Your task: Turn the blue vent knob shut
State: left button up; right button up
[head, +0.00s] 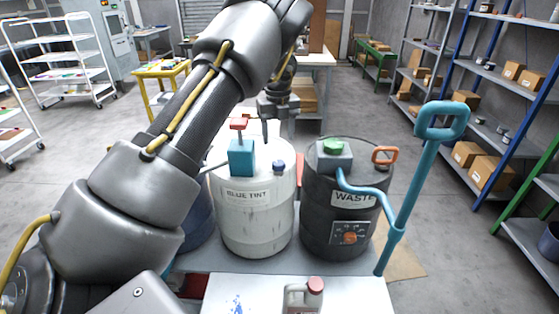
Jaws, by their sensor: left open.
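The small dark blue knob (279,166) sits on the top of the white drum (255,225) labelled "BLUE TINT", near its right rim. My left gripper (279,128) hangs above the drums, open and empty, with its fingers pointing down. In the picture it is above the blue knob and apart from it; its exact distance in depth is hard to tell. My left arm crosses the left half of the view. My right gripper is not in view.
A teal block with a red handle (240,124) stands on the white drum, left of the knob. A black "WASTE" drum (318,225) stands to the right, with a green knob (333,146), an orange handle (385,150) and a tall teal pump handle (428,150). A red-capped jug (304,297) is in front.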

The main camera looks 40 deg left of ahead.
aim_at(279, 163)
pick_arm(q)
notch_tip(279, 163, down, 9)
jog(key=shift+p, duration=0.55)
jog(key=shift+w+f, duration=0.1)
jog(key=shift+f, duration=0.2)
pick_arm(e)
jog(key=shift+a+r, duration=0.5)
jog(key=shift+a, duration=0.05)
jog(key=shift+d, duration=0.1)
pick_arm(q)
jog(key=shift+c, duration=1)
jog(key=c, duration=0.8)
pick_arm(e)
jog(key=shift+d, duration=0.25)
